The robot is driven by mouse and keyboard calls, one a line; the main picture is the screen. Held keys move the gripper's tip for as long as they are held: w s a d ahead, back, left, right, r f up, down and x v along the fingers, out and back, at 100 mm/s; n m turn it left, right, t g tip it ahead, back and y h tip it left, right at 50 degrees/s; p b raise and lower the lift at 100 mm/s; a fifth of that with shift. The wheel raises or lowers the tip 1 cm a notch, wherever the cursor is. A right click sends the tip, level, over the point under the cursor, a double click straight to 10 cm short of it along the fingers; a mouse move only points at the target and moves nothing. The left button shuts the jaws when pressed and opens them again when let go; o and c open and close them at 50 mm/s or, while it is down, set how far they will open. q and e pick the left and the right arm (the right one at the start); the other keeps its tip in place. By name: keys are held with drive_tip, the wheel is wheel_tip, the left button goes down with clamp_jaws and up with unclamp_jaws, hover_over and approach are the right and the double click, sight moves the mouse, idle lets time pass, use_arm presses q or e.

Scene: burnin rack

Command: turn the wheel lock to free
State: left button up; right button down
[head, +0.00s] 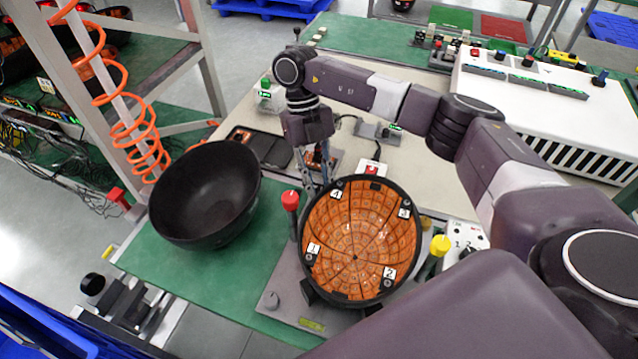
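A tilted round black bowl lined with orange panels (360,240) sits in a grey fixture (284,283) on the bench. Its panels carry the labels 1 to 4. I cannot tell which of these is the wheel lock. My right gripper (316,185) points down behind the bowl's back left rim. Its fingers look apart, with nothing clearly held. My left gripper is not in view.
An empty black bowl (207,195) stands on the green mat at the left. A white slotted unit (545,110) fills the back right. A small box with a red button (372,168) sits behind the panelled bowl. An orange coiled hose (120,100) hangs at the left.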

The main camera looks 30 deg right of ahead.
drive_tip(key=c, duration=2)
unclamp_jaws()
drive_tip(key=v, duration=1.2)
drive_tip(key=shift+r, duration=0.1)
